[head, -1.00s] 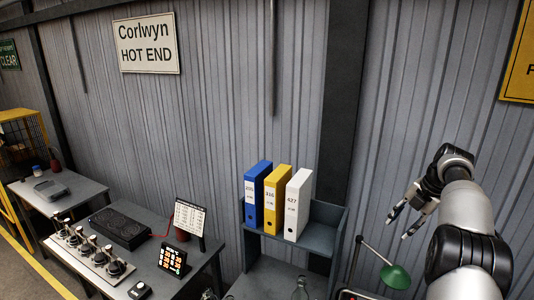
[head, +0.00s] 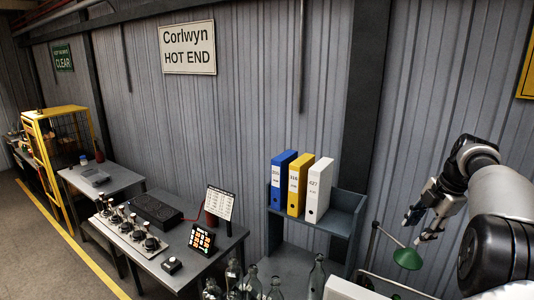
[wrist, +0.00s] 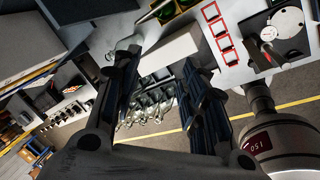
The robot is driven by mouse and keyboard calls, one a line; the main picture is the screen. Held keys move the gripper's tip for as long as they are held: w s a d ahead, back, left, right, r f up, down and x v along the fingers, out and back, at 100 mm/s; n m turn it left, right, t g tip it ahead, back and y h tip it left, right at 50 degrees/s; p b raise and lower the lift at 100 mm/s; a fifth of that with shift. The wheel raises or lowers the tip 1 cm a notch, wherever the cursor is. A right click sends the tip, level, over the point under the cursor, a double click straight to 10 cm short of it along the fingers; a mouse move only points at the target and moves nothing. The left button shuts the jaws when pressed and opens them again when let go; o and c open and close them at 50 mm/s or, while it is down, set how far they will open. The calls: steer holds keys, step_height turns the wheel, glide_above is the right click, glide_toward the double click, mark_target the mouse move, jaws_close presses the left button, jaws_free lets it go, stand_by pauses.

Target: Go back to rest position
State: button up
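My gripper (head: 419,226) is at the right of the head view, raised in front of the grey corrugated wall. Its two fingers point down and to the left and stand apart. In the wrist view my gripper (wrist: 160,58) shows two dark fingers with a clear gap and nothing held between them. A pale bar (wrist: 168,53) crosses behind the gap, and several glass bottles (wrist: 150,105) show beyond it.
Glass bottles (head: 276,289) stand at the lower middle. Blue, yellow and white binders (head: 317,190) stand on a grey shelf (head: 345,222). A bench (head: 180,270) at left bears a keypad (head: 201,240) and a row of metal mould parts (head: 130,230). A yellow cage (head: 55,150) stands far left.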

steer(key=s+a+f+m+h+b, duration=0.1)
steer(key=s+a+f+m+b, duration=0.1)
steer(key=s+a+m+b, duration=1.2)
steer(key=s+a+f+m+b, duration=0.2)
steer(key=s+a+f, duration=0.2)
steer(key=s+f, duration=0.2)
steer(key=s+a+f+m+t+b, duration=0.1)
steer(key=s+a+f+m+b, duration=0.1)
steer(key=s+a+f, duration=0.3)
steer(key=s+a+f+m+b, duration=0.2)
steer(key=s+a+f, duration=0.3)
steer(key=s+f, duration=0.3)
steer(key=s, duration=0.4)
steer(key=shift+s+f+b, duration=0.25)
steer(key=shift+b, duration=0.05)
